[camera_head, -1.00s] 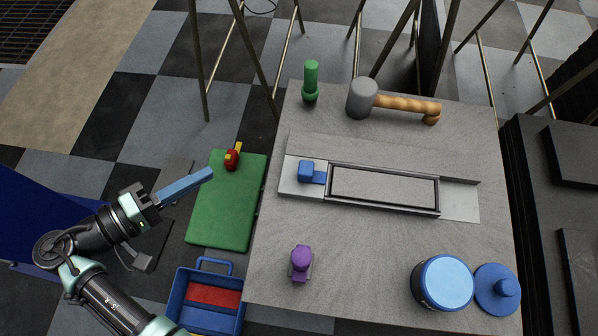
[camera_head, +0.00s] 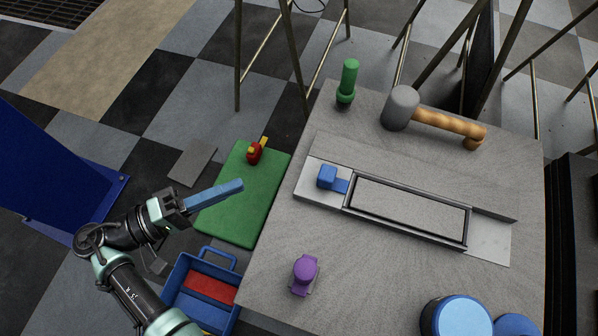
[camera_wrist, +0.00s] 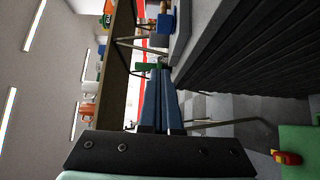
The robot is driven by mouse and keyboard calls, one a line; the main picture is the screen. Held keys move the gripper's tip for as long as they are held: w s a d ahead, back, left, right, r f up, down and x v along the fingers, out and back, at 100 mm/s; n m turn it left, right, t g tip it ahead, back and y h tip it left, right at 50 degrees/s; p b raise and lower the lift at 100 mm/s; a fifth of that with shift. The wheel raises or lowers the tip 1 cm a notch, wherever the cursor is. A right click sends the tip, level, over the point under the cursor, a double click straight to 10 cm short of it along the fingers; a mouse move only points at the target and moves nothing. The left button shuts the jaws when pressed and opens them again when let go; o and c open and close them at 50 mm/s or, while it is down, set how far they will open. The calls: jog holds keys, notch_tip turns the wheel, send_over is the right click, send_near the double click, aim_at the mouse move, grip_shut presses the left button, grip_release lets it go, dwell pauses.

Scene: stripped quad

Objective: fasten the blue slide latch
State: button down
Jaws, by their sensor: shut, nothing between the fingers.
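The blue slide latch (camera_head: 328,178) is a blue knob with a short blue bar, on a pale plate at the left end of the framed panel on the grey table. Its bar reaches the left edge of the dark frame (camera_head: 408,209); whether it enters the frame is unclear. My gripper (camera_head: 238,185) has long blue fingers, shut and empty, left of the table and apart from the latch. In the wrist view the shut fingers (camera_wrist: 163,88) point away from the camera, and a blue block (camera_wrist: 166,23), likely the latch, shows at the top.
On the table stand a green-handled object (camera_head: 348,80), a mallet (camera_head: 400,107), a purple object (camera_head: 304,272) and a blue-lidded container (camera_head: 457,318). The table around the purple object is clear.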

aim_at(321, 183)
jog(key=x, duration=0.3)
jog(key=s+b+x, duration=0.1)
jog(key=x, duration=0.3)
jog(key=s+d+b+x, duration=0.1)
jog(key=x, duration=0.3)
jog(key=shift+w+d+f, duration=0.1)
jog(key=shift+f, duration=0.05)
jog(key=shift+s+d, duration=0.2)
jog(key=shift+d, duration=0.3)
jog(key=d+p, duration=0.2)
jog(key=shift+s+d+r, duration=0.25)
jog(key=shift+s+r, duration=0.05)
jog(key=shift+s, duration=0.1)
jog(key=shift+s+d+f, duration=0.1)
jog(key=shift+d, duration=0.25)
jog(key=shift+f, duration=0.1)
jog(key=shift+d, duration=0.1)
